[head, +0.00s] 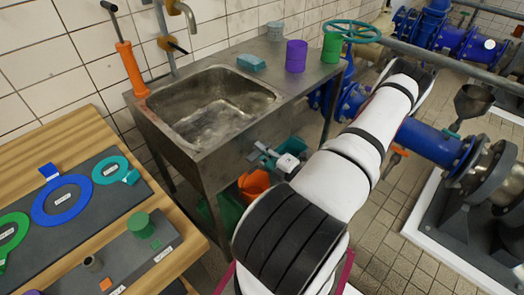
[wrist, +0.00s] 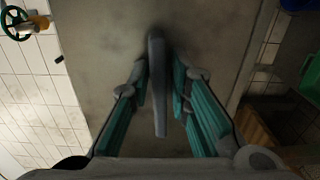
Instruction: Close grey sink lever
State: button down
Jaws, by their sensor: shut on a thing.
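The metal sink (head: 213,103) stands against the tiled wall in the head view, with an empty, stained basin. The grey lever (wrist: 158,90) is a narrow bar on the sink's front panel (wrist: 90,30), upright in the wrist picture. My gripper (wrist: 160,82) has its teal fingers on either side of the lever and is shut on it. In the head view my gripper (head: 270,157) is at the sink's front face, and the lever there is small and partly hidden by it.
A teal block (head: 251,62), a purple cup (head: 296,56) and a green cup (head: 332,48) are on the sink top. An orange bin (head: 253,186) is below. A wooden bench (head: 75,135) stands left, and blue pipes (head: 428,140) are right.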

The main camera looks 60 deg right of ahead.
jog(key=c, duration=1.7)
grip_release()
jog(key=shift+s, duration=0.15)
jog(key=v, duration=1.1)
jog(key=shift+s+a, duration=0.2)
jog(key=shift+s, duration=0.2)
